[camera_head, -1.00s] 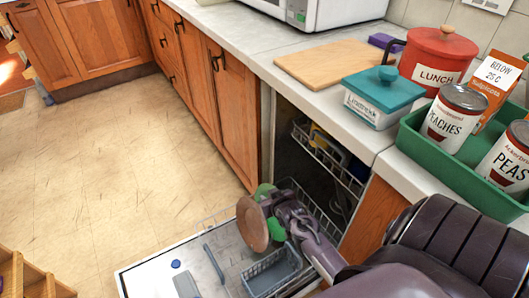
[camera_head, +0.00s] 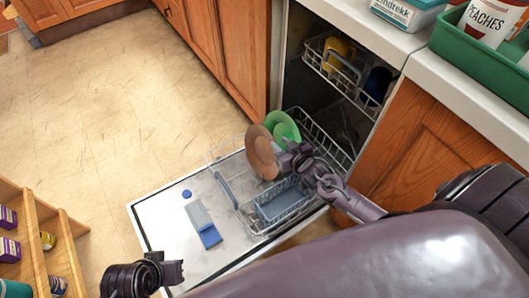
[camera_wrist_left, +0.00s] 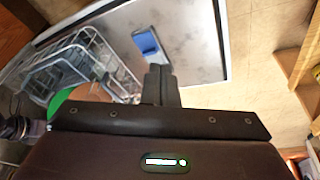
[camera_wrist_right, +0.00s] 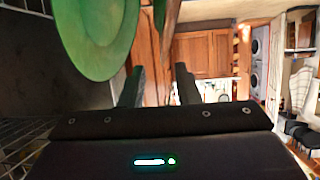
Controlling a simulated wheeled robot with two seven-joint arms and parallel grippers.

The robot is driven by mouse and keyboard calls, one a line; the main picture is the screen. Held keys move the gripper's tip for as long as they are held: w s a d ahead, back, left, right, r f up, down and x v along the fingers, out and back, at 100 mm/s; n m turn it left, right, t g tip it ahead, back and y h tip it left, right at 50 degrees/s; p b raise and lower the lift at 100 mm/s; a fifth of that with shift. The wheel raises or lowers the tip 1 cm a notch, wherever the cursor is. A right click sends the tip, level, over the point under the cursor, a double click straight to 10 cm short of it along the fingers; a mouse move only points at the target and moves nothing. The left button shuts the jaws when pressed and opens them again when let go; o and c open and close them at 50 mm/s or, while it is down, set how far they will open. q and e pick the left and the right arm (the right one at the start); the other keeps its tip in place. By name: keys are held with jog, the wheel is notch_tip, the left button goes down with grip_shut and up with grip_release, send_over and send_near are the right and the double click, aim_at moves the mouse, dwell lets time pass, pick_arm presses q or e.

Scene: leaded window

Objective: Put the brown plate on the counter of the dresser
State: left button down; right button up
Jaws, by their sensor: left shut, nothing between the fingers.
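The brown plate (camera_head: 262,152) stands on edge in the lower rack (camera_head: 235,205) of the open dishwasher. A green plate (camera_head: 284,127) stands just behind it and fills the upper left of the right wrist view (camera_wrist_right: 95,35). My right gripper (camera_head: 283,160) is at the brown plate's right side, its fingers apart in the right wrist view (camera_wrist_right: 158,85). Whether the plate's rim lies between them is unclear. My left gripper (camera_head: 178,272) is shut and empty above the dishwasher door's near edge; its closed fingers show in the left wrist view (camera_wrist_left: 160,85). I cannot identify the dresser.
The lowered dishwasher door (camera_head: 165,222) carries a blue and grey object (camera_head: 205,225). A cutlery basket (camera_head: 280,203) sits in the rack near my right arm. The upper rack (camera_head: 340,70) holds cups. A wooden shelf (camera_head: 35,225) stands at the left. Open floor (camera_head: 110,100) lies between.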

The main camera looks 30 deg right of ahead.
aim_at(272, 138)
jog(key=b+x, duration=0.1)
jog(key=x, duration=0.2)
jog(key=shift+w+a+f, duration=0.1)
jog(key=shift+w+a, duration=0.1)
jog(key=shift+w, duration=0.1)
grip_shut()
jog(key=shift+r, duration=0.2)
dwell(1.0)
